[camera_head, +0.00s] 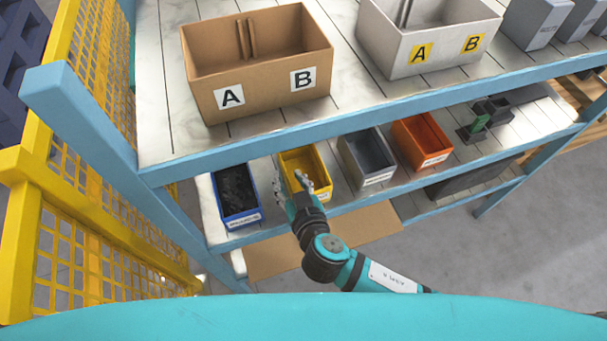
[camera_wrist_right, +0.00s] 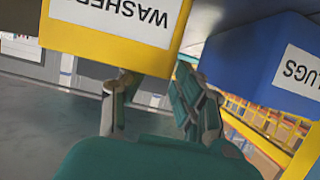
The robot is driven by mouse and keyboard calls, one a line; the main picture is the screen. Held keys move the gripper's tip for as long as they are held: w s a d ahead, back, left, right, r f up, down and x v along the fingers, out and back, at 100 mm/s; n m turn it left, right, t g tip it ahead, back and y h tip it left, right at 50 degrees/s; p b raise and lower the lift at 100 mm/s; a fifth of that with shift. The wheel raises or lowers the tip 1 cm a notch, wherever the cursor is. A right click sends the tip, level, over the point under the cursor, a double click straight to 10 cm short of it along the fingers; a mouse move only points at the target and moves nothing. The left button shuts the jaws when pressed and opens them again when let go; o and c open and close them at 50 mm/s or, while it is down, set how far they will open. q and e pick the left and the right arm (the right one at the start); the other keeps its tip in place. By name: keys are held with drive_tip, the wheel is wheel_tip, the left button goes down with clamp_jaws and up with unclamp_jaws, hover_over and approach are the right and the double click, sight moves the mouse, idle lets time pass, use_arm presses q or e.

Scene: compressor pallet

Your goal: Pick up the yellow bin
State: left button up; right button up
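The yellow bin (camera_head: 318,164) stands on the lower shelf, between the blue bin and the grey bin. In the right wrist view the yellow bin (camera_wrist_right: 110,48) shows upside down, with a white label reading WASHERS. My right gripper (camera_head: 302,186) is at the front of the yellow bin in the head view, its fingers spread. In the wrist view the gripper (camera_wrist_right: 153,78) has a clear gap between its fingers, close to the bin's labelled front. I cannot tell whether a finger touches the bin. My left gripper is out of view.
A blue bin (camera_head: 237,212) with dark contents stands left of the yellow bin; a grey bin (camera_head: 368,170) and an orange bin (camera_head: 422,152) stand to its right. The blue upper shelf edge (camera_head: 350,117) runs above, carrying a cardboard box (camera_head: 262,93). A yellow mesh fence (camera_head: 72,240) stands at left.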

sight(286, 173)
drive_tip(key=b+x, duration=0.1)
drive_tip(key=x, duration=0.3)
drive_tip(key=shift+w, duration=0.2)
drive_tip(key=shift+s, duration=0.1)
clamp_jaws()
